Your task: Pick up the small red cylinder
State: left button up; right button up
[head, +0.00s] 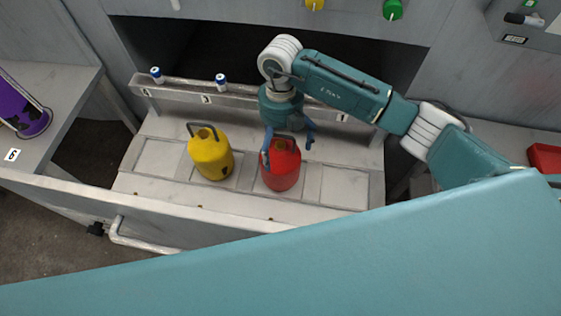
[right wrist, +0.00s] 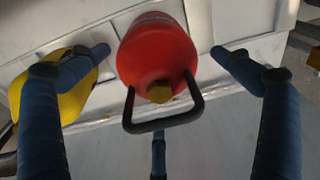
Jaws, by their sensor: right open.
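The small red cylinder (head: 282,170) stands upright on the pale conveyor, with a dark loop handle and a yellowish cap on top. In the right wrist view the red cylinder (right wrist: 158,55) shows from above, between the spread fingers. My right gripper (head: 288,148) is open around the top of the red cylinder, pointing down. In the right wrist view its fingers (right wrist: 160,55) stand on both sides of the cylinder with gaps, and a third blue finger shows below the handle. My left gripper is not in view.
A yellow cylinder (head: 211,156) stands just left of the red one, close to one finger. A ledge with two small cans (head: 221,81) runs behind. A pale front rail (head: 150,206) borders the conveyor. A purple cylinder (head: 24,110) is at far left. The slot right of red is empty.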

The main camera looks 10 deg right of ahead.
jog(key=shift+s+a+f+p, duration=0.15)
jog(key=shift+f+p, duration=0.4)
jog(key=shift+f, duration=1.7)
jog(key=shift+c, duration=0.3)
jog(key=c, duration=1.3)
jog(key=shift+r, duration=0.1)
jog(key=c, duration=0.3)
